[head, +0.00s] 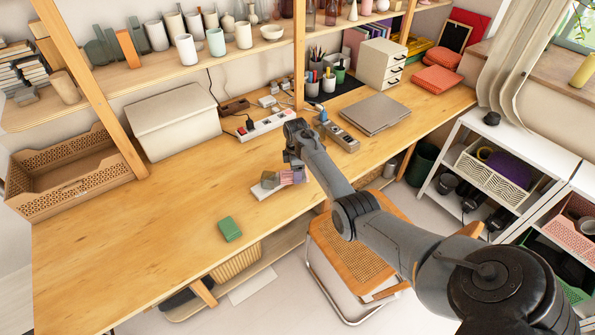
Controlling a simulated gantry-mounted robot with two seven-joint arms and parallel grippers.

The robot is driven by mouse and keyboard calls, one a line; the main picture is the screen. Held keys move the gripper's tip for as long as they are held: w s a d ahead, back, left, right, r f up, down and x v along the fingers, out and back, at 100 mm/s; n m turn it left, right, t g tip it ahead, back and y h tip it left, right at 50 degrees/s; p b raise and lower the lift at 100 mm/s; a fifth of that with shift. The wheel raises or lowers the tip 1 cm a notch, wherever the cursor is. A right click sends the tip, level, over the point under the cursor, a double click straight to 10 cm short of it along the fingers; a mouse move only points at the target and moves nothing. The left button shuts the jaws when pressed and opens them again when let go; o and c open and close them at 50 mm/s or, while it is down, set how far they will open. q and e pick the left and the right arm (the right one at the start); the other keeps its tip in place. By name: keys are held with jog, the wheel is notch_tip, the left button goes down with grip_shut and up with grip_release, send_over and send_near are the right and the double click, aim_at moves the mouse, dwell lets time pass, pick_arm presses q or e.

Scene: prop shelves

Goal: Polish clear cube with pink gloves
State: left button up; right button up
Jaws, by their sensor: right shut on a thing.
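My right gripper (294,160) reaches over the wooden table from the right and points down. It is shut on a pinkish, striped thing that looks like the pink gloves (291,178). A small greenish see-through block, which looks like the clear cube (269,180), is just left of the gloves. The two look very close or touching; I cannot tell which. A flat white piece (260,192) shows under the cube. The fingertips are small and partly hidden. My left gripper is not in view.
A green block (229,229) lies on the table in front. A wooden crate (72,176), a grey box (172,119), a power strip (267,125) and a closed laptop (376,114) stand around the table. A cane chair (343,262) is at the front edge. The table's left front is clear.

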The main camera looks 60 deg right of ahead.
dwell(0.7)
jog(key=shift+w+a, duration=0.35)
jog(key=shift+w, duration=0.05)
dwell(0.3)
dwell(0.9)
jog(key=shift+w+d, duration=0.2)
jog(key=shift+d, duration=0.05)
jog(key=shift+w+d+b, duration=0.1)
jog(key=shift+d+b, duration=0.2)
jog(key=shift+b, duration=0.25)
jog(key=shift+a, duration=0.1)
jog(key=shift+a+r+p, duration=0.15)
jog(key=shift+a+p, duration=0.2)
jog(key=shift+p, duration=0.65)
jog(key=shift+s+a+p, duration=0.45)
jog(key=shift+a+p, duration=0.3)
jog(key=shift+p, duration=0.55)
